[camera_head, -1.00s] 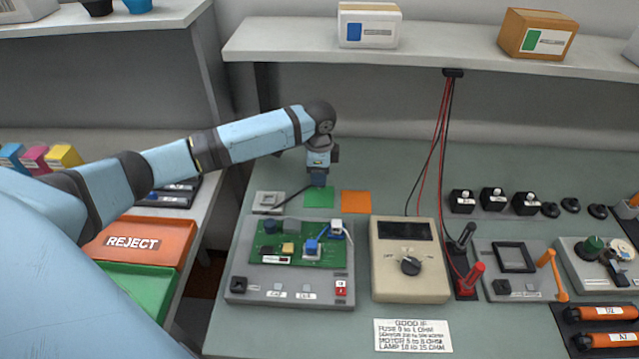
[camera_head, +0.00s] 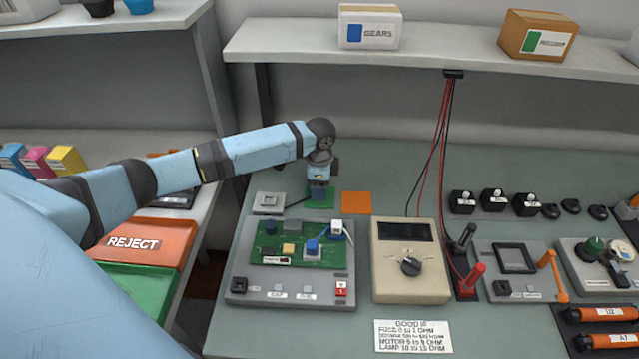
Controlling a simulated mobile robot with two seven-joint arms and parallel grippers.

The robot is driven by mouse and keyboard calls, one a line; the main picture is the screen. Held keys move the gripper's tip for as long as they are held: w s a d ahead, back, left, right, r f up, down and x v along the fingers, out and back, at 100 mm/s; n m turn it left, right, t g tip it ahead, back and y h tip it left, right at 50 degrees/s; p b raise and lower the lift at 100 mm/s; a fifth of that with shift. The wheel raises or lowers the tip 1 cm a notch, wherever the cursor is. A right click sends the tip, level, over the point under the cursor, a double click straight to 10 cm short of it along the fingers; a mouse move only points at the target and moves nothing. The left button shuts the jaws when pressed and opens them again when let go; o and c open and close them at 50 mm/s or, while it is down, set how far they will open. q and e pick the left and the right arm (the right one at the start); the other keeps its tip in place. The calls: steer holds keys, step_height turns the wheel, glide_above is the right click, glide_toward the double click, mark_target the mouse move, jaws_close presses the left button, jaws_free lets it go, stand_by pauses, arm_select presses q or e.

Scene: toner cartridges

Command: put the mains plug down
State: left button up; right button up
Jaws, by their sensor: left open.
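My left gripper (camera_head: 320,192) is low over the green square (camera_head: 322,205) at the back of the bench and covers most of it. Its jaws are open. A dark cord (camera_head: 297,202) runs from near the pale socket plate (camera_head: 269,203) to the gripper's fingers. The mains plug itself I cannot make out; the fingers seem to hide the cord's end at the green square. My right gripper is not in view.
An orange square (camera_head: 356,202) lies just right of the green one. The grey circuit-board unit (camera_head: 293,287) and beige meter (camera_head: 410,282) stand in front. Red and black leads (camera_head: 440,140) hang from the shelf (camera_head: 430,47). Bare bench lies behind the squares.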

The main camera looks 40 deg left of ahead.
arm_select(q)
steer(key=shift+r, duration=0.1)
step_height(320, 180, up, 12)
stand_by(0.4)
stand_by(0.5)
